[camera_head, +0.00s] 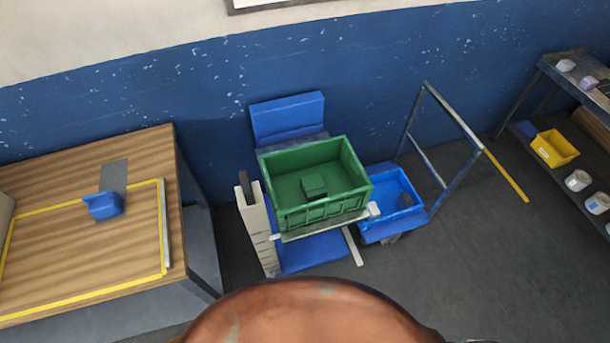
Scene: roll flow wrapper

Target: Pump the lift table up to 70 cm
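The lift table (325,226) stands in the middle of the camera_head view, and only a grey edge of its top shows under a green crate (322,214). The crate is open, with a small green block (314,187) inside. A blue base part (312,252) shows below. A pale upright post with dark marks (257,232) stands at its left; I cannot read a height from it. A pale bar (353,246) slants at the front right; I cannot tell if it is a pedal. Neither of my grippers is in view.
A wooden workbench (70,230) with a blue bin (104,205) is on the left. A cart with a tall frame (452,110) and a blue crate (392,203) stands close on the right. A shelf (565,88) with a yellow bin (555,148) is far right. Floor (500,260) is clear at front right.

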